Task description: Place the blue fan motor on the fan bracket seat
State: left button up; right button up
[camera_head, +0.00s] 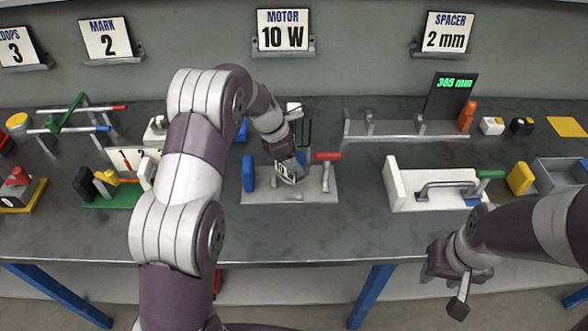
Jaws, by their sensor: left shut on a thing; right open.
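My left gripper (290,160) points down over a grey metal base plate (313,197) in the middle of the bench. It is shut on a small pale part (284,172) with dark marks, low over the plate. I cannot tell whether this is the fan motor or whether it touches the plate. A blue upright block (248,172) stands at the plate's left end, and a red-handled clamp (328,156) at its right. Another blue thing (241,130) shows partly behind my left arm. The fan bracket seat is not clearly visible. My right gripper (449,285) is open and empty beyond the bench's front edge.
A white fixture with a green-tipped handle (440,190) stands to the right. A long grey rail (405,130) and a dark display (452,97) are behind it. Green and yellow parts crowd the left. The front strip of the bench (330,235) is clear.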

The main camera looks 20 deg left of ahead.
pick_arm(q)
jog(key=shift+f, duration=1.95)
jog(key=o, duration=0.9)
jog(key=shift+f, duration=0.15)
jog(key=v, duration=1.2)
jog(key=s+m+y, duration=0.1)
jog(key=s+m, duration=0.6)
jog(key=s, duration=0.1)
jog(key=s+d+m+y, duration=0.1)
jog(key=s+m, duration=0.7)
jog(key=s+d+f+m+y, duration=0.1)
jog(key=s+m+y, duration=0.1)
jog(key=s+m, duration=0.5)
jog(key=shift+s+m, duration=0.4)
jog(key=shift+s, duration=0.25)
